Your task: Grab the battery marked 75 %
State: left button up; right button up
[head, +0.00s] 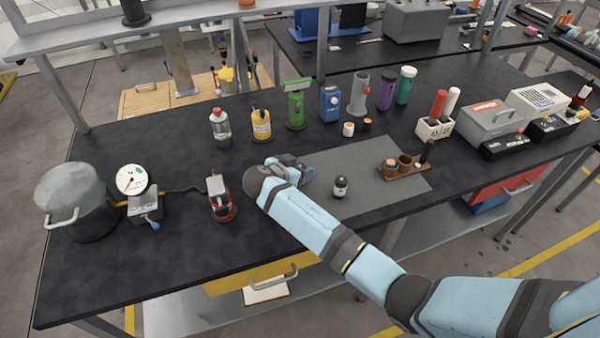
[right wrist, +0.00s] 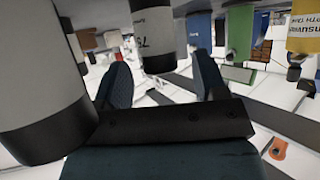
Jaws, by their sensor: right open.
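In the right wrist view a grey cylinder with a dark end and partly legible dark lettering, seemingly starting with 75, stands ahead between my fingers; I take it for the battery marked 75 % (right wrist: 154,32). Its full marking is not readable. A larger grey cylinder (right wrist: 38,75) fills the left of the wrist view, very close. In the head view my gripper hides what is right at its fingers. My left gripper is not in view.
A small dark-and-grey bottle (head: 340,187) stands on the grey mat (head: 375,195) right of my gripper. A brown holder (head: 405,168) is farther right. Several coloured containers line the back, including a yellow one (head: 261,125). A red-based device (head: 221,205) stands left of my gripper.

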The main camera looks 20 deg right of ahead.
jog(key=c, duration=1)
jog(key=shift+c, duration=0.3)
jog(key=shift+r, duration=0.15)
